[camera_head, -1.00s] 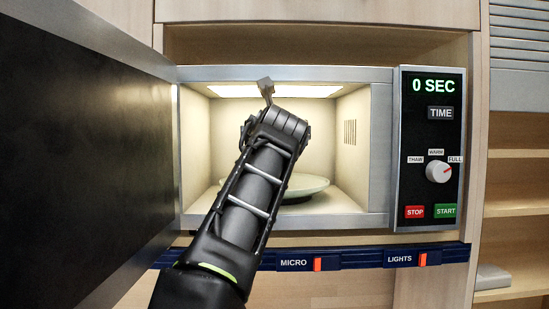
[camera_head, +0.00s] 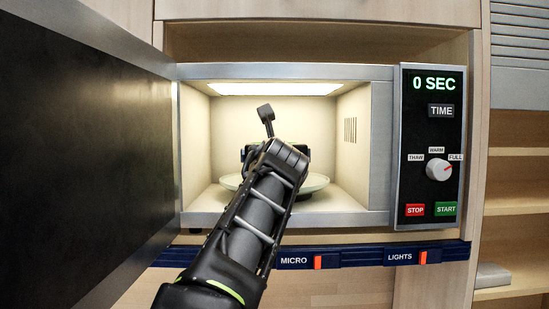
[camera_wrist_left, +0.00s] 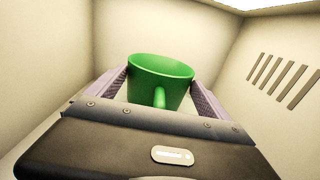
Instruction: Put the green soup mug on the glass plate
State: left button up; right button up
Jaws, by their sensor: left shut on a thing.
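The green soup mug (camera_wrist_left: 160,78) shows in the left wrist view, upright between the two fingers of my left gripper (camera_wrist_left: 160,85), which is shut on it. In the head view my left arm reaches into the open microwave and hides the mug; the gripper's body (camera_head: 262,150) shows only in part. The pale round glass plate (camera_head: 314,184) lies on the microwave floor, partly behind my arm. I cannot tell whether the mug touches the plate. My right gripper is in neither view.
The microwave door (camera_head: 80,150) stands open at the left. The microwave's side walls (camera_head: 353,145) and lit ceiling close in around my arm. The control panel (camera_head: 432,150) at the right reads 0 SEC. A blue switch rail (camera_head: 345,257) runs below.

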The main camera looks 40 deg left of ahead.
pick_arm(q)
jog(key=shift+w+a+f, duration=0.15)
jog(key=shift+f, duration=0.3)
jog(key=o, duration=1.4)
jog(key=shift+f, duration=0.1)
jog(key=shift+s+d, duration=0.3)
jog(key=shift+d, duration=0.05)
jog(key=b+v, duration=0.4)
jog(key=v, duration=0.6)
jog(key=shift+s+d+b, duration=0.15)
jog(key=shift+s+b, duration=0.05)
jog(key=shift+b, duration=0.2)
jog(key=shift+s+d, duration=0.15)
jog(key=shift+s, duration=0.15)
